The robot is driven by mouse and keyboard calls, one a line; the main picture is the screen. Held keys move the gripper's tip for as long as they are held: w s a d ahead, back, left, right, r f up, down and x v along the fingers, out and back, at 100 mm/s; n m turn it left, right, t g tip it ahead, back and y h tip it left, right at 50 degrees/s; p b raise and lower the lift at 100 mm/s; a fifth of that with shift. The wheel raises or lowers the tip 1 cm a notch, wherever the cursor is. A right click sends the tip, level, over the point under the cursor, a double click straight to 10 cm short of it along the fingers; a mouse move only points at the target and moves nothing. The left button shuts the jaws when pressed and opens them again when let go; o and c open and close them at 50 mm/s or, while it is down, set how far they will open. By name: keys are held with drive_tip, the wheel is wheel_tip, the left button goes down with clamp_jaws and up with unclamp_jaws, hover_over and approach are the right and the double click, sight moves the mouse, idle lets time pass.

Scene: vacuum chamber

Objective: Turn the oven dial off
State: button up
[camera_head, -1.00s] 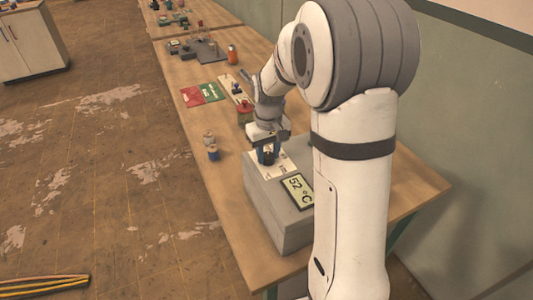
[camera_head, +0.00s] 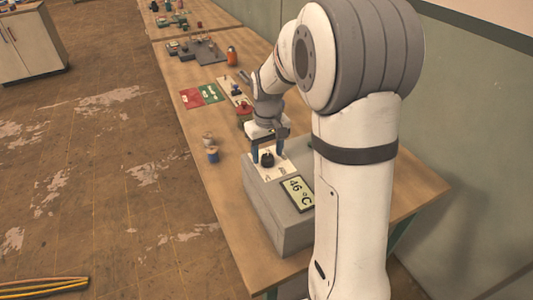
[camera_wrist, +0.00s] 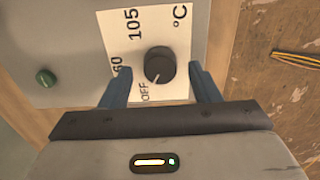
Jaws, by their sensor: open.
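The oven (camera_head: 280,222) is a grey box on the near end of the bench. Its black round dial (camera_head: 267,159) sits on a white scale plate, and shows in the wrist view (camera_wrist: 160,65) with OFF, 60 and 105 °C printed around it. The dial's white mark points down and slightly left, toward OFF. The oven display (camera_head: 297,194) reads 46 °C. My gripper (camera_head: 266,152) is over the plate with its blue fingers open. In the wrist view the fingers (camera_wrist: 158,80) stand apart on either side of the dial, with visible gaps; the dial is not gripped.
A green round button or lamp (camera_wrist: 46,77) is on the oven left of the plate. A small blue jar (camera_head: 213,154), a red container (camera_head: 244,112) and red and green cards (camera_head: 202,95) lie farther along the bench. The floor at left is mostly clear.

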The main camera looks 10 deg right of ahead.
sight(268, 157)
wheel_tip(268, 157, up, 7)
drive_tip(key=shift+f, duration=0.1)
idle(0.6)
